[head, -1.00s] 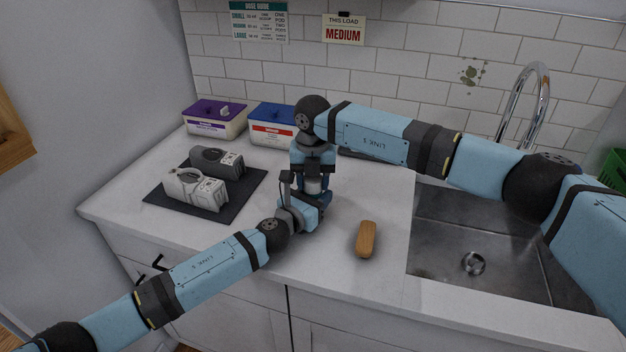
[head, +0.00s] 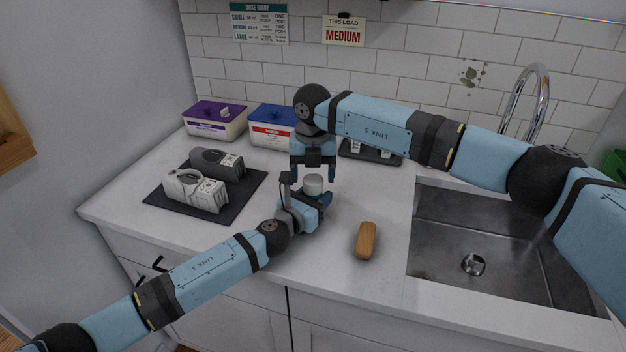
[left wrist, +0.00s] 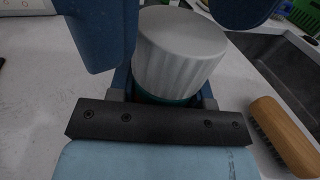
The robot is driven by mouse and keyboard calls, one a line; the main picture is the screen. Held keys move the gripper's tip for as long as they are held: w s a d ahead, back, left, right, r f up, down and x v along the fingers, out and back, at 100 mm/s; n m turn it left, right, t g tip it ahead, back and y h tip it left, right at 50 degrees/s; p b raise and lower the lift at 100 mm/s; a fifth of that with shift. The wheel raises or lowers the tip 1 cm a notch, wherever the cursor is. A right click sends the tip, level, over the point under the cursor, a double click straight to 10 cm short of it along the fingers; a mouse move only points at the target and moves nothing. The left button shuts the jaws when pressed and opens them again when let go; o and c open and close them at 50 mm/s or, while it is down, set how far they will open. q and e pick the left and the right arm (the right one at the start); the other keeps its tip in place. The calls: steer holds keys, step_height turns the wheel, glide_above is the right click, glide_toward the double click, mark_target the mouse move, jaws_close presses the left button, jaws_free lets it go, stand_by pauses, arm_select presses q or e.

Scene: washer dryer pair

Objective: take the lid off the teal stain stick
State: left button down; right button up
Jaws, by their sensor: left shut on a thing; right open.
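The teal stain stick (left wrist: 165,99) shows only as a thin teal band under its ribbed pale-grey lid (left wrist: 178,55) in the left wrist view. The lid (head: 313,184) sits on top of the stick; whether it is loose I cannot tell. My left gripper (head: 318,200) is shut on the stick below the lid, above the counter. The rest of the stick is hidden by this gripper. My right gripper (head: 313,175) points down over the lid, open and empty, its fingers apart on either side. Its blue fingers also show in the left wrist view (left wrist: 172,18).
A wooden brush (head: 366,240) lies on the counter right of the grippers, left of the sink (head: 480,235). Purple-lidded (head: 215,120) and blue-lidded (head: 272,125) boxes and a dark tray (head: 385,156) stand behind.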

step_height(320, 180, up, 2)
steer(key=shift+r, duration=0.1)
steer(key=shift+c, duration=0.4)
steer(key=r+m, duration=0.1)
steer(key=m, duration=0.3)
steer(key=shift+r, duration=0.35)
steer(key=m, duration=0.1)
steer(key=r+m, duration=0.1)
steer(key=m, duration=0.2)
steer(key=shift+r, duration=0.25)
steer(key=shift+f, duration=3.95)
steer(key=c, duration=0.9)
steer(key=n, duration=0.6)
steer(key=shift+n, duration=0.4)
steer(key=shift+c, duration=0.2)
